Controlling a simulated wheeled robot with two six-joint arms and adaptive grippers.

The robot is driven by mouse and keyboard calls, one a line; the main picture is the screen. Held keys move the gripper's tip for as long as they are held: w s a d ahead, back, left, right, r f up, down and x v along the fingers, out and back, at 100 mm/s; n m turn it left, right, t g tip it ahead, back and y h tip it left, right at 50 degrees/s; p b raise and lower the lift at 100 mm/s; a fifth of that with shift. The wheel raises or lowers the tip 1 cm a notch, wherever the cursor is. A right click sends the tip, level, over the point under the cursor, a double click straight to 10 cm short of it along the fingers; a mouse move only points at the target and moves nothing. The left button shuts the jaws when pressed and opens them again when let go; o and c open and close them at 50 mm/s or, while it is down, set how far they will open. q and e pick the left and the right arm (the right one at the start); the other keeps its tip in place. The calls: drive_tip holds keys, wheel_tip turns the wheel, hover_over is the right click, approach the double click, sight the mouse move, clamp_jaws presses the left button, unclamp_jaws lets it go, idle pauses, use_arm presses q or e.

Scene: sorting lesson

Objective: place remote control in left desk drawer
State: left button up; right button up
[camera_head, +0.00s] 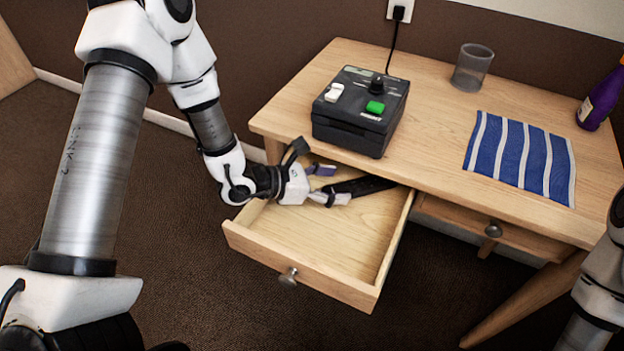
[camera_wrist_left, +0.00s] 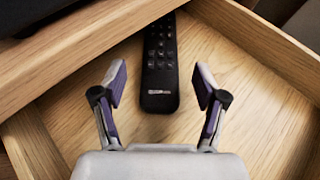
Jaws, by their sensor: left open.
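The left desk drawer (camera_head: 340,249) is pulled out from under the desk. The black remote control (camera_head: 362,186) lies in it towards the back, partly under the desk's front edge. In the left wrist view the remote control (camera_wrist_left: 159,70) lies on the drawer floor (camera_wrist_left: 255,110), its far end out of frame. My left gripper (camera_head: 329,184) is inside the drawer, open. In the left wrist view its fingertips (camera_wrist_left: 160,87) stand on either side of the remote's near end, apart from it. My right gripper is not in view; only part of that arm shows at the right edge.
On the desk (camera_head: 440,140) stand a black box with a green button (camera_head: 360,110), a clear cup (camera_head: 472,68), a blue-and-white striped cloth (camera_head: 520,158) and a purple bottle (camera_head: 602,97). The right drawer (camera_head: 480,222) is shut. The desk's front edge overhangs the drawer's back.

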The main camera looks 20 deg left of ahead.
use_arm(q)
drive_tip(key=p+v, duration=0.1)
drive_tip(key=v, duration=0.5)
drive_tip(key=shift+s+a+r, duration=0.15)
drive_tip(key=shift+a+r, duration=0.05)
drive_tip(key=shift+r, duration=0.05)
drive_tip(key=shift+s+a, duration=0.25)
drive_tip(key=shift+s, duration=0.1)
